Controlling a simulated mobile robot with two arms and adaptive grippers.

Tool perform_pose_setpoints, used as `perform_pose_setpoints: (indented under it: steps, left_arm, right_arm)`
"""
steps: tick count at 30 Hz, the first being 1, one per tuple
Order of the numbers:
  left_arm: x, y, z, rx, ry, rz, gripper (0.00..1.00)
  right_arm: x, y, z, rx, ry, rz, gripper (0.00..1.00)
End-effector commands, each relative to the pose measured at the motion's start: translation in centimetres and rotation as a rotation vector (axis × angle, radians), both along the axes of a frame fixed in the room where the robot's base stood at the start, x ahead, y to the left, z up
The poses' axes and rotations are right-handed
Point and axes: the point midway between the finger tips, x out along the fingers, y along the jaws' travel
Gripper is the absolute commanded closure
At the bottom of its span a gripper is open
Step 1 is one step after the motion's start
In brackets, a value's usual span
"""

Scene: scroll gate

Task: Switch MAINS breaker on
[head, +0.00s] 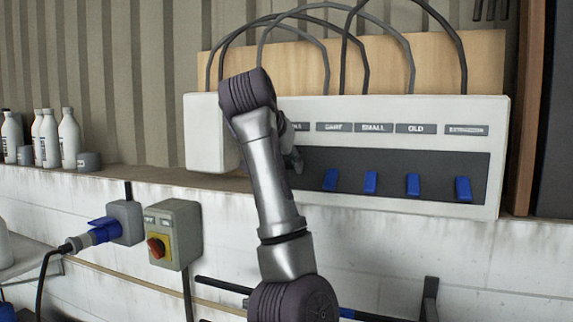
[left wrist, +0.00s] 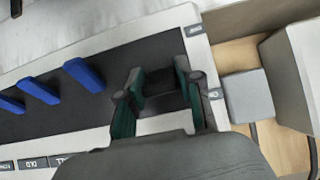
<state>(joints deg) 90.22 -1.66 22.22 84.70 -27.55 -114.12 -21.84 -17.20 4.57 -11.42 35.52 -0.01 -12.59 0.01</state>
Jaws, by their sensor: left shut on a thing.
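The breaker panel is a long white box (head: 420,108) with a dark recessed strip. Several blue levers (head: 371,183) stand out from the strip, and they also show in the left wrist view (left wrist: 83,75). The leftmost label, partly covered by my arm, ends in what may be "NS". My left gripper (head: 293,160) is at the left end of the strip, below that label. In the left wrist view its two fingers (left wrist: 160,97) are shut on a dark piece there, apparently the MAINS breaker, mostly hidden by the fingers. My right gripper is out of view.
Black cables (head: 407,55) arch above the panel over a wooden board (head: 484,50). White bottles (head: 69,138) stand on the ledge at left. Below are a grey box with a red-yellow rotary switch (head: 158,247) and a blue plug (head: 103,229). A dark post borders the panel's right.

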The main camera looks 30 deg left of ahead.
Motion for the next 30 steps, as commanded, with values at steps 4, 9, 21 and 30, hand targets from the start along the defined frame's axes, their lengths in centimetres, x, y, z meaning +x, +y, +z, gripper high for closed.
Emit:
perform_pose_setpoints:
  steps: [4, 9, 21, 30]
  left_arm:
    - [0.18, -0.11, 0.41, -0.022, 0.085, -0.005, 1.0]
    - [0.33, -0.04, 0.59, -0.037, 0.152, -0.004, 1.0]
    - [0.46, 0.06, 0.62, -0.046, 0.197, -0.002, 1.0]
    - [0.45, 0.07, 0.62, -0.047, 0.195, -0.001, 0.55]
  right_arm:
    - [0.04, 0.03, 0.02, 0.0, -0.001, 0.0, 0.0]
    - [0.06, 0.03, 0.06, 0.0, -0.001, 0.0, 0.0]
    - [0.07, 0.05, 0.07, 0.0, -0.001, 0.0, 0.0]
    - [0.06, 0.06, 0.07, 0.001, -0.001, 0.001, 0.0]
